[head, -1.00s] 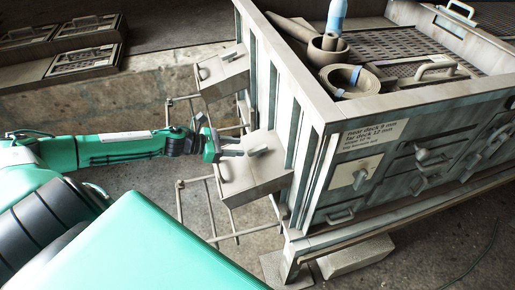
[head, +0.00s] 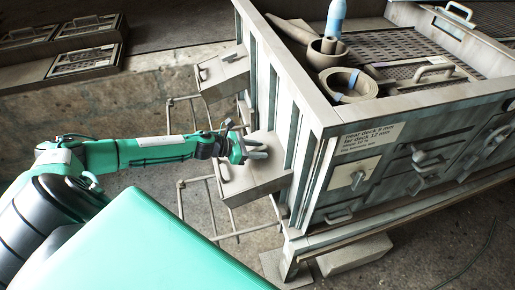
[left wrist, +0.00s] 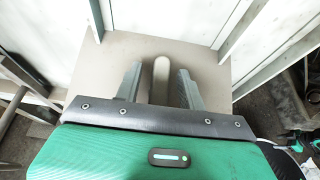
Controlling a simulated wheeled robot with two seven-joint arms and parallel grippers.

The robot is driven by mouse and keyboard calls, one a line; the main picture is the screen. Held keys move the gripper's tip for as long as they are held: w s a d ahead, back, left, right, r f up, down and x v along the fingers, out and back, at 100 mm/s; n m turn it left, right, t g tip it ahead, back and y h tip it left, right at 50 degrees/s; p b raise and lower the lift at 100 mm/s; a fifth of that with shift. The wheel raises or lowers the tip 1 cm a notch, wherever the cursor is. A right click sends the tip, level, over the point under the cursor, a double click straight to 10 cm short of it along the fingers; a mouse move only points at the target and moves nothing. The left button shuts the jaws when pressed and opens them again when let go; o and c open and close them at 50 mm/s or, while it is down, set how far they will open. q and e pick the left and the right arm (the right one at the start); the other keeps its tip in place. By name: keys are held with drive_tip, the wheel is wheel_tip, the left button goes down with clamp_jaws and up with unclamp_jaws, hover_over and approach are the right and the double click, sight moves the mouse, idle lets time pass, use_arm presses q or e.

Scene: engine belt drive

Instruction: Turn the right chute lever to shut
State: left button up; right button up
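The nearer chute (head: 257,182), lower and further right of the two, is a beige box on the side of the machine. Its lever (left wrist: 161,75) is a pale rounded bar on the chute's face. My left gripper (head: 262,150) is over this face. In the left wrist view the open fingers (left wrist: 160,72) stand on either side of the lever, with a gap on both sides. In the head view the fingers largely hide the lever. My right gripper is in neither view.
A second chute (head: 222,74) with a small lever sits further back. Thin metal rails (head: 212,205) stand below the chutes. The machine's slatted side wall (head: 282,110) rises right beside the gripper.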

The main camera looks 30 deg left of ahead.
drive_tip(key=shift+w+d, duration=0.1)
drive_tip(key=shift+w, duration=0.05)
use_arm(q)
clamp_jaws()
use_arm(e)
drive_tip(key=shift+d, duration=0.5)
